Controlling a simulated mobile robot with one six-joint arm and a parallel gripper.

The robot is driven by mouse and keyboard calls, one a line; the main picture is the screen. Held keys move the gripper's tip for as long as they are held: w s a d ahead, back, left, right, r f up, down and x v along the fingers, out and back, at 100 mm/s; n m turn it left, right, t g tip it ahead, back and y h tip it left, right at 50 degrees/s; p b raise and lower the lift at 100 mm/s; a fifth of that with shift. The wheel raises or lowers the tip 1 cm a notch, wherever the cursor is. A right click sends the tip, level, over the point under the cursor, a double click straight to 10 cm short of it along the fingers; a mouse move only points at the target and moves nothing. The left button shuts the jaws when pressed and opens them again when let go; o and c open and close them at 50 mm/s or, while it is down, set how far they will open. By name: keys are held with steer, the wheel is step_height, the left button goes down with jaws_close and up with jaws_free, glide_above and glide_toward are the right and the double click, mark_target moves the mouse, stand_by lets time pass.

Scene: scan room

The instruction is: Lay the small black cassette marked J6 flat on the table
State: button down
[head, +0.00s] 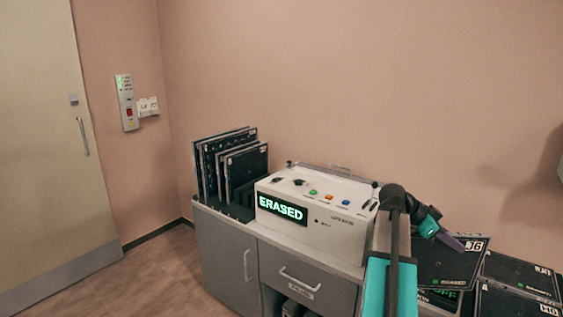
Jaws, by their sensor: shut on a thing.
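The black cassette marked J6 (455,268) is at the right of the head view, with a white mark at its upper right corner and a small green mark with lettering lower down. My gripper (457,244), with teal and purple parts, is shut on its upper edge. The cassette is over the right part of the worktop; I cannot tell whether it touches anything below.
A white machine (315,218) with a green "ERASED" display stands on the grey cabinet (228,250). Several dark cassettes stand in a rack (240,212) at its left. Other black cassettes (520,272) lie at the far right. Green lettering (444,294) shows below J6.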

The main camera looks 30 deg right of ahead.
steer(key=w+a+f+n+t+h, duration=0.1)
steer(key=w+a+n+t, duration=0.3)
steer(key=w+a, duration=1.05)
steer(key=w+a+n+t+h, duration=0.2)
steer(key=w+a+n+t, duration=0.25)
steer(key=w+a, duration=1.05)
steer(key=w+a+r+n+t+y, duration=0.1)
steer(key=w+a+n+t+y, duration=0.2)
steer(key=w+a, duration=0.4)
steer(key=w+a+r+n+t+y, duration=0.1)
steer(key=w+a+n+t+y, duration=0.2)
steer(key=w+a+n, duration=0.4)
steer(key=w+a+r+n+t+y, duration=0.2)
steer(key=w+a+n+t+y, duration=0.2)
steer(key=a, duration=1.6)
steer(key=shift+w+a+n+y, duration=0.35)
steer(key=shift+w+n+y, duration=0.45)
steer(key=shift+w+n, duration=0.9)
steer(key=shift+s, duration=0.1)
steer(key=shift+r, duration=0.15)
step_height(320, 180, up, 15)
steer(key=p, duration=1.5)
